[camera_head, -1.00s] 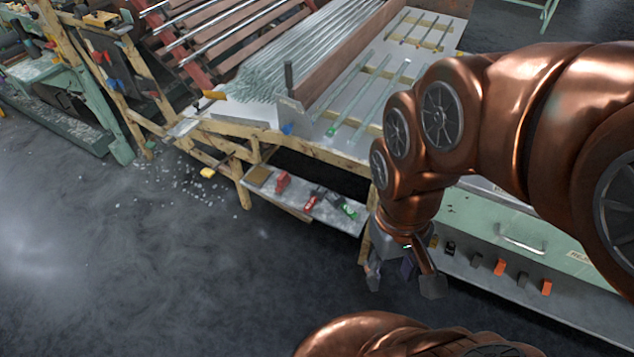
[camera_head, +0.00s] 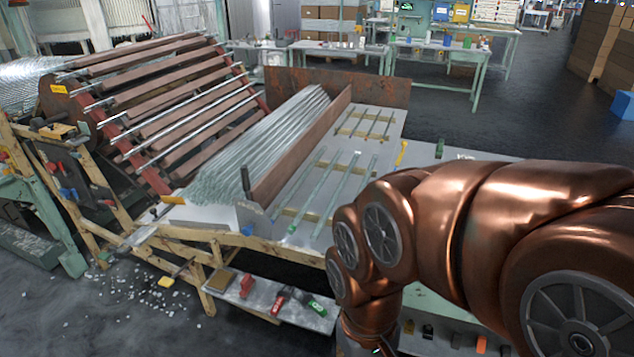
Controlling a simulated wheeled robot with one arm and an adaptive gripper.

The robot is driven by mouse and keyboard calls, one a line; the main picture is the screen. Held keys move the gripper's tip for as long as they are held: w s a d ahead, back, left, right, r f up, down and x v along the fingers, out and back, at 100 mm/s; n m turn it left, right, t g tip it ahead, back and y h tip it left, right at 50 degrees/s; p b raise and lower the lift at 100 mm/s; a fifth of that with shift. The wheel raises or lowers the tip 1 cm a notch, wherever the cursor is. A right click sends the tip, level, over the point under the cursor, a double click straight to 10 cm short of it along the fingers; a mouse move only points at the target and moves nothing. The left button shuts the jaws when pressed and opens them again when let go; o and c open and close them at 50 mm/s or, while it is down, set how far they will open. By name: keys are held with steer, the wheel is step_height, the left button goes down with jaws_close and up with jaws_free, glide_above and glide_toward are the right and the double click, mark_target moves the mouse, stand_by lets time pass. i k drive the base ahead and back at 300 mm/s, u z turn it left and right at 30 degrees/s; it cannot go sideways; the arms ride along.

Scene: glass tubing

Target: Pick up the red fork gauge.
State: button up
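The red fork gauge (camera_head: 281,299) seems to be the small red-handled piece with a dark end on the low grey shelf (camera_head: 262,296) under the front of the wooden-framed table. A similar green piece (camera_head: 316,307) lies just right of it. A red block (camera_head: 247,286) stands to its left. The gauge's prongs are too small to make out clearly. My copper arm comes in from the right and bends down to the right of the shelf. My gripper's fingers are below the bottom edge of the picture.
Glass tubes (camera_head: 265,145) lie on the table above the shelf, beside a brown upright board (camera_head: 300,150). A wooden leg (camera_head: 207,302) stands at the shelf's left. Several small blocks, one orange (camera_head: 481,344), sit low at right. Glass bits litter the floor at left.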

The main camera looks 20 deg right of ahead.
mark_target(283, 295)
steer(key=u, duration=1.7)
steer(key=i, duration=2.75)
steer(key=z, duration=3.1)
